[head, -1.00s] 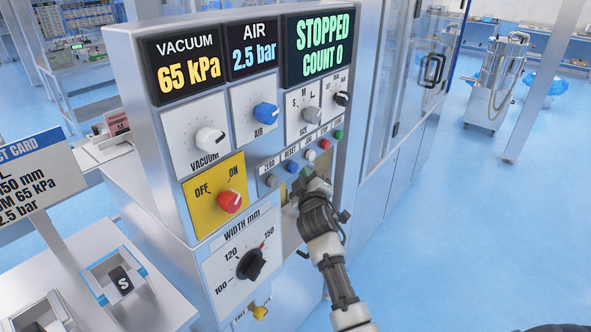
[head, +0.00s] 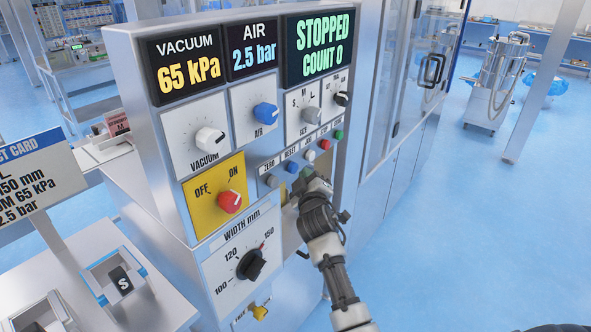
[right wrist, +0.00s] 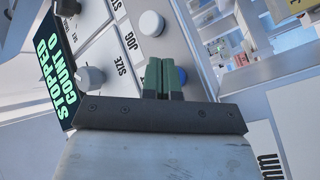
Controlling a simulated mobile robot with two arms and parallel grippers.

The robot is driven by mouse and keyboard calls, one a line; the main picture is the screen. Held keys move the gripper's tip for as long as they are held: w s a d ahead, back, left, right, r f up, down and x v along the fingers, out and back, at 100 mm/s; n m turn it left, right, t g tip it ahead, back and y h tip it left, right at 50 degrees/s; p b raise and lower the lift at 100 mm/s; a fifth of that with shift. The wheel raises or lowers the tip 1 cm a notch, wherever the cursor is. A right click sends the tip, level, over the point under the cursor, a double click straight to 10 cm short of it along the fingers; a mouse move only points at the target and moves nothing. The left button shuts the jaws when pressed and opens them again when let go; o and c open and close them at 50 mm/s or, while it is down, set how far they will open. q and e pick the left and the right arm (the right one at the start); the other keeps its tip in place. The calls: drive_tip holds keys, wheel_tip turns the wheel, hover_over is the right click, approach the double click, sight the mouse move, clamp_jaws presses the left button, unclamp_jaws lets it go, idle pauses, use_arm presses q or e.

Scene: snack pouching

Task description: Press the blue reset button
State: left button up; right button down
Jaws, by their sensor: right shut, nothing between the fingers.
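The blue reset button (head: 291,167) is on the machine's front panel, under the RESET label, between the grey ZERO button (head: 272,181) and the white button (head: 309,155). My right gripper (head: 303,177) is shut and empty, just in front of the panel beside the blue button. In the right wrist view, its green fingertips (right wrist: 162,78) are together and partly cover the blue button (right wrist: 181,75), which shows at their right. I cannot tell whether the fingertips touch it. My left gripper is not in view.
A red button (head: 324,144) and a green button (head: 338,134) continue the row. The display (head: 320,46) reads STOPPED, COUNT 0. The red OFF/ON knob (head: 230,201) and black width knob (head: 251,264) stick out at the left.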

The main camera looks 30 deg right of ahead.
drive_tip(key=shift+w, duration=0.15)
idle(0.4)
drive_tip(key=shift+w+a, duration=0.2)
drive_tip(key=shift+w, duration=0.1)
drive_tip(key=shift+w+a+b, duration=0.1)
drive_tip(key=shift+w+b, duration=0.1)
drive_tip(key=shift+b, duration=0.3)
idle(0.3)
drive_tip(key=shift+s+d+p, duration=0.3)
drive_tip(key=shift+s+p, duration=0.2)
drive_tip(key=shift+s, duration=0.15)
drive_tip(key=s+d+p, duration=0.2)
drive_tip(key=s+p, duration=0.1)
drive_tip(key=s, duration=0.2)
drive_tip(key=shift+s+d, duration=0.15)
drive_tip(key=shift+s, duration=0.15)
